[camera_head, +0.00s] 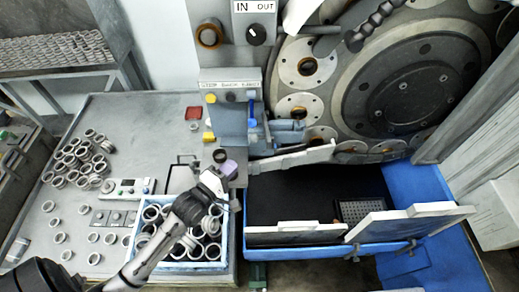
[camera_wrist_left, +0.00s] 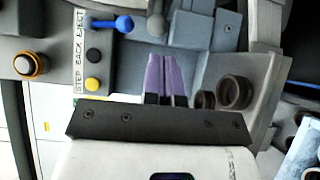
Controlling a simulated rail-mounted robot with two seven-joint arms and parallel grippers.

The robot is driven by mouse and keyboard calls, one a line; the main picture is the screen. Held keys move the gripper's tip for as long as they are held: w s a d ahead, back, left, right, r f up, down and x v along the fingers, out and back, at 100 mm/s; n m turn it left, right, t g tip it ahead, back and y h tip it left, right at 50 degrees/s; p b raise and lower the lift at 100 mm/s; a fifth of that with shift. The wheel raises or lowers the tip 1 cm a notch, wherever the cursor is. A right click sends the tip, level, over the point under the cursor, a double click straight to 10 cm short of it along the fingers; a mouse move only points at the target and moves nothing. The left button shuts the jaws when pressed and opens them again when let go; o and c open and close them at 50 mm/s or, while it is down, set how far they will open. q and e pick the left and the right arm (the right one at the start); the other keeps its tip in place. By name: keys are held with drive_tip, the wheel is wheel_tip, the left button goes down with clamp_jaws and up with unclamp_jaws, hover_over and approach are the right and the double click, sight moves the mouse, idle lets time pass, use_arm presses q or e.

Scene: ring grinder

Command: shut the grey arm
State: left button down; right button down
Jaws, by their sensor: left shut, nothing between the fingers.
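A light grey bar-like arm (camera_head: 292,157) sticks out to the right from the machine's loading station, angled slightly upward over the dark opening; I take it to be the grey arm, but cannot be sure. My left gripper (camera_head: 230,168) is left of it, at the front of the station. Its purple fingers (camera_wrist_left: 166,78) are together and empty in the left wrist view, in front of a grey block face. Two dark rings (camera_wrist_left: 234,92) sit right of the fingers in a grey holder (camera_wrist_left: 265,92). My right gripper is not in view.
A blue crate of rings (camera_head: 222,228) stands under my left arm. Loose rings (camera_head: 80,155) lie on the grey table (camera_head: 130,115). A blue-handled lever (camera_head: 252,108) rises above the station, also seen in the left wrist view (camera_wrist_left: 123,24). The large grinding disc (camera_head: 402,90) is behind.

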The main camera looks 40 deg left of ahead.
use_arm(q)
approach(265, 139)
drive_tip(key=w+a, duration=0.2)
drive_tip(key=w, duration=0.1)
drive_tip(key=shift+w+d+r+p, duration=0.1)
drive_tip(key=shift+w+d+p, duration=0.2)
drive_tip(key=shift+d, duration=0.2)
drive_tip(key=shift+w+d+p, duration=0.25)
drive_tip(key=shift+w+d, duration=0.05)
drive_tip(key=shift+d, duration=0.2)
drive_tip(key=shift+w+d, duration=0.55)
drive_tip(key=shift+d, duration=0.05)
